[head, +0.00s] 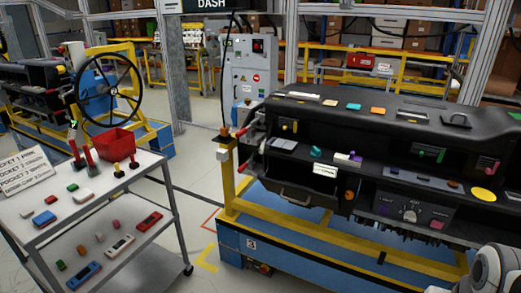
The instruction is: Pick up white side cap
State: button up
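A cart at the left holds small coloured parts on two shelves. A longer white part (120,246) with a dark inset lies on the lower shelf, between a blue one and a red one. I cannot tell from this view which white part is the side cap. Part of my arm shows at the lower right corner, but my gripper is outside the picture.
The cart's top shelf (112,193) also carries a red bin (115,143), upright red tools and a sign (25,172). The black dashboard (400,112) sits on a yellow and blue stand at the right. Floor is clear between cart and stand.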

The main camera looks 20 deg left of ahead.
aim_at(85, 194)
jog(key=u, duration=2.45)
jog(key=i, duration=0.35)
jog(key=z, duration=0.5)
jog(key=i, duration=2.25)
jog(key=u, duration=0.45)
